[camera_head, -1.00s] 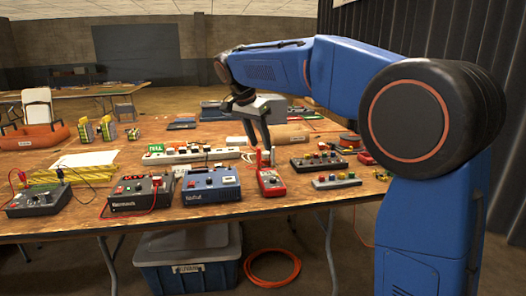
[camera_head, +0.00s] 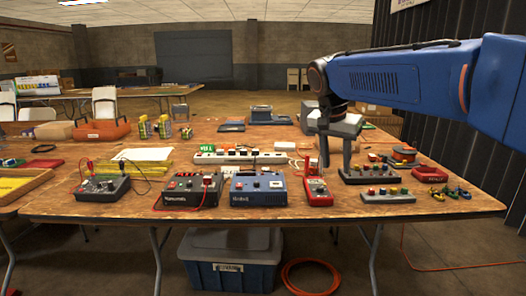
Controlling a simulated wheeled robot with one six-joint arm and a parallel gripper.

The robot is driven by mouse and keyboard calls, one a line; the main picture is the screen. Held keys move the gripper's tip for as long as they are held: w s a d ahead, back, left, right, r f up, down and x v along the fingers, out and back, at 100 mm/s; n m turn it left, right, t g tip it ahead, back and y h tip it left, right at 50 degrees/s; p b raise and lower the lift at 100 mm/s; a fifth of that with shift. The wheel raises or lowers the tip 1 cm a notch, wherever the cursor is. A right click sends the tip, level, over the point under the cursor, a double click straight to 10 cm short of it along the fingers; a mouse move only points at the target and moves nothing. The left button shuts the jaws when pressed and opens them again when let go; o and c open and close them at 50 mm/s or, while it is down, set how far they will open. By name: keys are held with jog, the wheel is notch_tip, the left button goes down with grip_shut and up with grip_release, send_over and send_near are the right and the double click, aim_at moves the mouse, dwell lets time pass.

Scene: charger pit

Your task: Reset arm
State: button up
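My blue arm (camera_head: 400,80) reaches in from the right side of the view and extends over the table. My gripper (camera_head: 336,160) hangs from its end, pointing down, with two grey fingers apart and nothing seen between them. It is over the right half of the wooden table (camera_head: 250,222), behind the red meter (camera_head: 317,191) and to the right of the white power strip (camera_head: 238,157). The fingertips appear a little above the tabletop; I cannot tell the exact height.
A black charger (camera_head: 190,190), a blue charger (camera_head: 258,189) and a grey meter (camera_head: 103,187) line the table's front. A black box with coloured knobs (camera_head: 368,175) is right of my gripper. A lidded blue bin (camera_head: 232,262) and an orange cable coil (camera_head: 311,277) are on the floor.

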jog(key=s+d+f+n, duration=0.2)
jog(key=s+f, duration=0.4)
jog(key=s, duration=0.4)
jog(key=s+d+f+n+t+y, duration=0.1)
jog(key=s+d+f+n, duration=0.2)
jog(key=s+f, duration=0.4)
jog(key=s+d+f+n+t+y, duration=0.1)
jog(key=s+f, duration=0.5)
jog(key=s, duration=0.7)
jog(key=shift+s+d+f+n, duration=0.15)
jog(key=shift+d+f+n, duration=0.25)
jog(key=shift+d+n, duration=0.4)
